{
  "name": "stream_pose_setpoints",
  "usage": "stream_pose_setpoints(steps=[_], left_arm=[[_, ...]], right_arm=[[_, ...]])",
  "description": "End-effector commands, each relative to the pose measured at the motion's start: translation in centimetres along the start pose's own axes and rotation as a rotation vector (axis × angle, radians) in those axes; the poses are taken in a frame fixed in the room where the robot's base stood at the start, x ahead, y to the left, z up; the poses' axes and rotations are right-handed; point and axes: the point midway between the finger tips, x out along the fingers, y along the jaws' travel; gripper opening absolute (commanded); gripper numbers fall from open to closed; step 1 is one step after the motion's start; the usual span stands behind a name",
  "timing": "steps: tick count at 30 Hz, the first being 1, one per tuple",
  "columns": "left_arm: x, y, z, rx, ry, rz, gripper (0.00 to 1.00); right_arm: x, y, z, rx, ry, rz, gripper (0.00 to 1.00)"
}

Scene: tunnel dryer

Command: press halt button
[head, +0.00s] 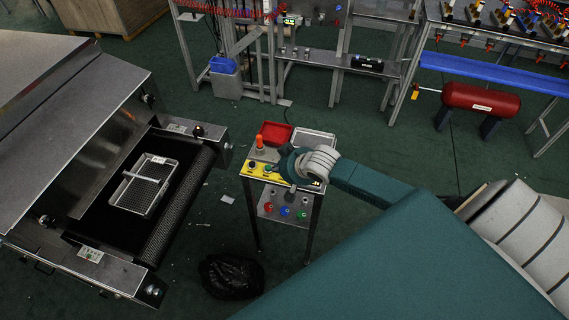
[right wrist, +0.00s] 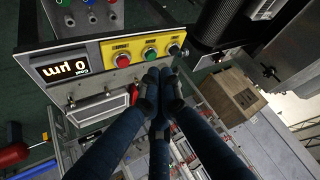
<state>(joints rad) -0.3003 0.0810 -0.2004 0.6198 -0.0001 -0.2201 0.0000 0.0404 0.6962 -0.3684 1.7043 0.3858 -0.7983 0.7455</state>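The control stand shows a yellow button panel (head: 257,170), partly covered by my right gripper (head: 286,168) in the head view. In the right wrist view the yellow panel (right wrist: 112,48) carries a red button (right wrist: 123,60), a green button (right wrist: 150,54) and a black button (right wrist: 173,49). No halt label is readable. My right gripper (right wrist: 157,76) has its dark fingers together, with nothing between them. Its fingertips appear just below the green button in that view; I cannot tell whether they touch the panel. The red button is hidden in the head view. My left gripper is not in view.
A display (right wrist: 75,68) sits beside the yellow panel. An orange lamp (head: 259,141), red tray (head: 276,134) and grey tray (head: 315,142) are at the stand's back. The dryer conveyor (head: 92,205) with a wire basket (head: 145,187) is left. A black bag (head: 231,276) lies in front.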

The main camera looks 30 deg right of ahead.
Motion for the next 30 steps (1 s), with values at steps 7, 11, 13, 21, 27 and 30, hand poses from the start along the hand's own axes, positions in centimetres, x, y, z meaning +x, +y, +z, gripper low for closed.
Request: stream_pose_setpoints(steps=[7,11,13,21,27,30], left_arm=[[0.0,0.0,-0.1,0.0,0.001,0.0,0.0],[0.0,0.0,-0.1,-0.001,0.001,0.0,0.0],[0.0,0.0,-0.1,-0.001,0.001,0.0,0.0],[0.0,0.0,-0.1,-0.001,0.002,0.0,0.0],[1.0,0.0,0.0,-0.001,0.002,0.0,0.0],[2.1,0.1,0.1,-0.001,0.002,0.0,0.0]], right_arm=[[0.8,3.8,-5.2,0.1,0.075,0.015,0.0],[0.8,4.3,-5.9,0.116,0.087,0.015,0.0],[0.8,4.3,-6.0,0.118,0.087,0.015,0.0],[0.9,4.3,-5.8,0.116,0.086,0.015,0.0],[1.5,4.5,-5.2,0.115,0.086,0.015,0.0],[2.2,4.7,-4.7,0.115,0.086,0.015,0.0]])
